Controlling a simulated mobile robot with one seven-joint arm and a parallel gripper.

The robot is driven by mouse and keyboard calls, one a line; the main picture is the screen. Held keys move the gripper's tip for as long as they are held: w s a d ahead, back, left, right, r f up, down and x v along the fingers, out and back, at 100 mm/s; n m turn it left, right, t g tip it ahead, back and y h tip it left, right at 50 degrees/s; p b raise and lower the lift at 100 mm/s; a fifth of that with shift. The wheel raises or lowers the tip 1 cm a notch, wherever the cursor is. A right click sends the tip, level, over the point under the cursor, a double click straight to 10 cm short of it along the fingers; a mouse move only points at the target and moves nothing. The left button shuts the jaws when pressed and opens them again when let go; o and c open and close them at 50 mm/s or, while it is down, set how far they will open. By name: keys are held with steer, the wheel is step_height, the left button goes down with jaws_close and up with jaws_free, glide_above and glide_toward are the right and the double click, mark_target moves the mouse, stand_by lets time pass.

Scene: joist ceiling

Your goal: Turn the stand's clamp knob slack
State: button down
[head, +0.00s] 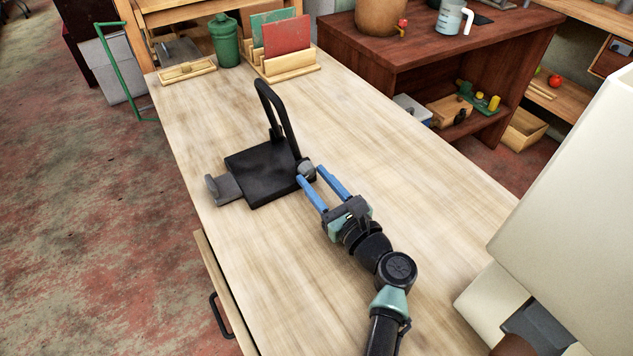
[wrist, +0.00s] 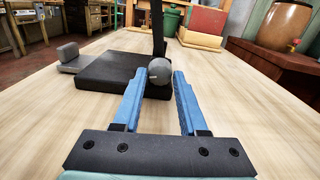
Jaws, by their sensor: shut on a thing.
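The stand (head: 262,174) is a flat black base with a tall black looped upright (head: 272,110) at its right side, on the wooden table. The clamp knob (head: 306,169) is a round grey knob low by the upright, at the base's near right corner. It also shows in the wrist view (wrist: 159,72). My gripper (head: 312,178) has two blue fingers, shut on the knob with the fingertips at its two sides. The exact contact of the fingertips is hard to make out. A grey block-like part (head: 223,188) sits at the base's left edge.
A green canister (head: 225,42), a wooden holder with a red board (head: 286,37) and a small wooden tray (head: 188,72) stand at the table's far end. The table (head: 400,165) is clear around the stand. A dark red-brown bench (head: 390,55) stands beyond its right edge.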

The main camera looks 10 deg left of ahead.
steer(key=shift+c, duration=2.2)
jaws_free()
steer(key=p+v, duration=0.2)
steer(key=v, duration=1.1)
steer(key=shift+r, duration=0.1)
